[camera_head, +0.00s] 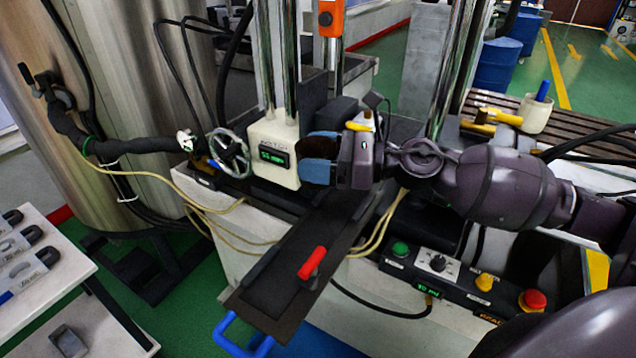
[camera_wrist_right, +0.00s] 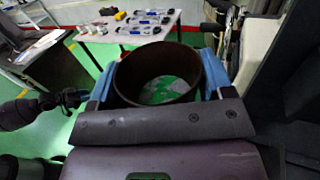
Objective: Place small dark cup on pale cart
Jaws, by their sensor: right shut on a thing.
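My right gripper (camera_head: 320,160) has blue fingertips and reaches in from the right, beside the white machine head in the head view. It is shut on a small dark cup (camera_head: 323,143), mostly hidden there by the fingers. In the right wrist view the cup (camera_wrist_right: 118,78) is a round dark wall between the blue fingertips (camera_wrist_right: 158,85), its open mouth showing. Green and pale patches show inside its rim. The pale cart (camera_head: 75,283) stands at the lower left, apart from the gripper. It also shows in the wrist view (camera_wrist_right: 150,37).
Several dark-handled items (camera_head: 35,262) lie on the cart top. A dark slide plate (camera_head: 285,280) with a red handle (camera_head: 312,262) juts out below the gripper. A handwheel (camera_head: 230,150) and steel tank (camera_head: 120,60) stand left. A button panel (camera_head: 440,270) is right.

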